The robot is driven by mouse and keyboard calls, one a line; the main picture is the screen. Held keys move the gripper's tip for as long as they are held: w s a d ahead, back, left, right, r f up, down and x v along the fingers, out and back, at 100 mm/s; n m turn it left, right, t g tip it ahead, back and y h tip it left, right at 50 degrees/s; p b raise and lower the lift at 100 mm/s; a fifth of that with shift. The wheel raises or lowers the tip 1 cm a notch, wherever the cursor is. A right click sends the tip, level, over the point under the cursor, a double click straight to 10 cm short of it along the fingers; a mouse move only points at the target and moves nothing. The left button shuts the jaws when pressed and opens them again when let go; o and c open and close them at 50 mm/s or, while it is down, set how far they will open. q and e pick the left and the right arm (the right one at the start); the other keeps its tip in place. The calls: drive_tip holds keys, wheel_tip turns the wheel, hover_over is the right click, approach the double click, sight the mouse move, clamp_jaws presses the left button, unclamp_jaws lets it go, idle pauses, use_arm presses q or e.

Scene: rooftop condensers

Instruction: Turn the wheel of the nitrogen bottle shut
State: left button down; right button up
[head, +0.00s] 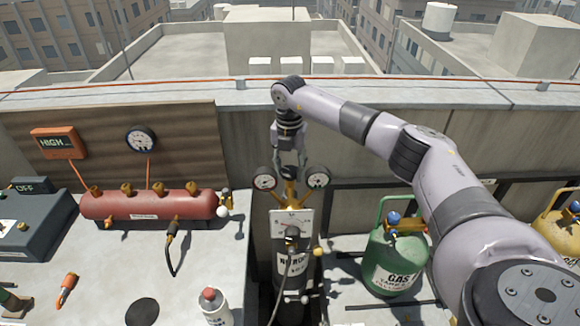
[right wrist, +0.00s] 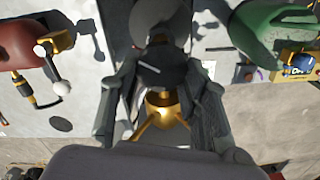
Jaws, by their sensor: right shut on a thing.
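The nitrogen bottle (head: 297,268) stands upright in the middle of the head view, with a brass valve and two round gauges at its top. Its dark wheel (head: 291,186) sits above the brass, partly hidden by my right gripper (head: 289,168), which reaches down onto it from above. In the right wrist view, the fingers of my right gripper (right wrist: 160,90) stand on both sides of the dark wheel (right wrist: 160,72), with the brass valve (right wrist: 158,118) below it. The gripper is shut on the wheel. My left gripper is not in view.
A red manifold (head: 150,205) lies on the bench at the left, near a spray can (head: 214,308). A green gas bottle (head: 393,262) stands to the right, beneath my right arm. A parapet wall (head: 350,97) runs behind the bottle.

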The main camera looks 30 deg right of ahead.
sight(288, 170)
drive_tip(key=m, duration=0.2)
drive_tip(key=m+p, duration=0.1)
drive_tip(key=m, duration=0.2)
drive_tip(key=shift+w+r+m, duration=0.15)
drive_tip(key=shift+w+m, duration=0.05)
drive_tip(key=shift+m, duration=0.1)
drive_tip(key=m+p, duration=0.1)
drive_tip(key=m, duration=0.4)
drive_tip(key=shift+w+m, duration=0.1)
drive_tip(key=shift+m, duration=0.3)
drive_tip(key=o, duration=1.1)
drive_tip(key=shift+o, duration=0.2)
wheel_tip(288, 170, up, 12)
drive_tip(key=shift+a+f, duration=0.1)
drive_tip(key=shift+f, duration=0.1)
